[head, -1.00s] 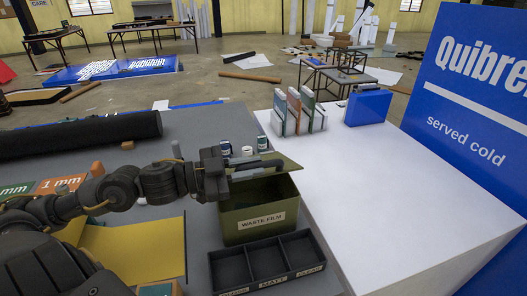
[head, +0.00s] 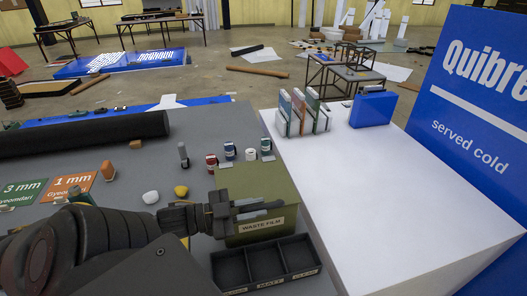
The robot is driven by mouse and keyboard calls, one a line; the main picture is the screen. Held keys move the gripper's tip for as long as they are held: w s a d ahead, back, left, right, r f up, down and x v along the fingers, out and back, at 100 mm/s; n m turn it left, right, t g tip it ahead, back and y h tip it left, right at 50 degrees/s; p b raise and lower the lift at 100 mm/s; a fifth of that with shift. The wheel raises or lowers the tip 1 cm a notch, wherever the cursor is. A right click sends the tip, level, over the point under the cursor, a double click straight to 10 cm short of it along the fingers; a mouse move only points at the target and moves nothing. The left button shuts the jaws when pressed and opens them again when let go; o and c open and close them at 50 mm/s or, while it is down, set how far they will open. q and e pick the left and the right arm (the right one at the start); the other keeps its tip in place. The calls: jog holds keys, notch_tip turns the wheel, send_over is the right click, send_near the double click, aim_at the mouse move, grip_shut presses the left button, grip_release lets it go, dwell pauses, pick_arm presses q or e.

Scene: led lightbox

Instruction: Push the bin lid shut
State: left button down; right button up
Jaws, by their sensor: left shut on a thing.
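The olive-green bin (head: 250,236), labelled "WASTE FILM", stands near the middle of the view. Its lid (head: 256,180) lies down flat over the top, and no open gap shows at the sides. The front edge is partly hidden by my gripper. My left gripper (head: 262,210) is at the bin's upper front edge, its fingers pointing right. It looks shut on the lid's front edge, though the contact itself is hard to see. My right gripper is not in view.
A black divided tray (head: 217,270) sits in front of the bin. Small bottles and a white roll (head: 251,154) stand behind it. A white lightbox table (head: 390,200) is at the right, with a blue box (head: 372,109). A black roll (head: 80,134) lies back left.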

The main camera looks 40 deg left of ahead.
pick_arm(q)
jog(key=shift+f, duration=0.35)
jog(key=shift+s+f, duration=0.1)
jog(key=shift+f, duration=0.15)
jog(key=c, duration=1.4)
grip_release()
jog(key=shift+o, duration=0.2)
jog(key=v, duration=1)
jog(key=shift+s+a+b, duration=0.15)
jog(key=shift+a+b, duration=0.15)
